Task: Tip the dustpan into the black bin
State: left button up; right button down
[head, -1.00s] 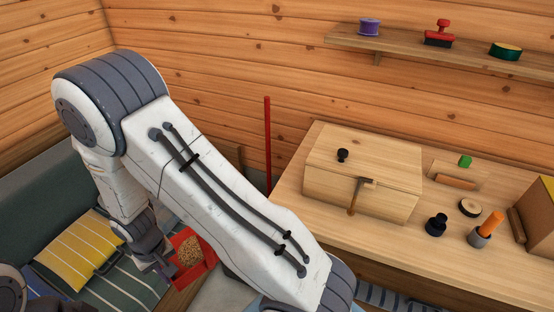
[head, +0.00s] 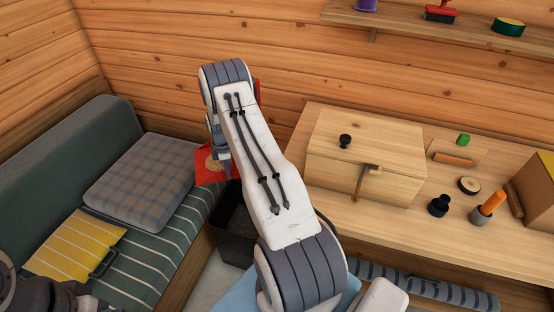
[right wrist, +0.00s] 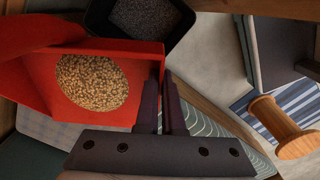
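The red dustpan (head: 207,172) is partly hidden behind my right arm in the head view. In the right wrist view the dustpan (right wrist: 30,85) holds a heap of tan grains (right wrist: 93,82). My right gripper (right wrist: 164,90) is shut on the dustpan at its edge; the grip point itself is partly hidden. The dustpan looks roughly level, with the grains still in it. The black bin (head: 234,240) stands on the floor between bench and desk, just below and to the right of the dustpan. Its dark opening (right wrist: 145,15) shows beyond the pan in the right wrist view.
A green bench with a plaid cushion (head: 145,180) and a yellow striped cushion (head: 75,248) is at left. The wooden desk (head: 400,235) at right carries a wooden box (head: 365,160) and small items. A wooden spool (right wrist: 283,128) shows at right in the right wrist view.

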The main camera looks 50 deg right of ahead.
jog(key=s+d+f+n, duration=0.1)
jog(key=s+d+n, duration=0.25)
jog(key=d, duration=0.55)
jog(key=s+d+f+n, duration=0.2)
jog(key=s+d, duration=0.2)
jog(key=d, duration=0.5)
jog(key=w+a+f+g+h+b, duration=0.1)
jog(key=a+h+b, duration=1)
jog(key=b, duration=1.7)
jog(key=shift+w+a+f+g+h, duration=0.15)
jog(key=shift+w+a+g+h, duration=0.15)
jog(key=shift+h, duration=0.9)
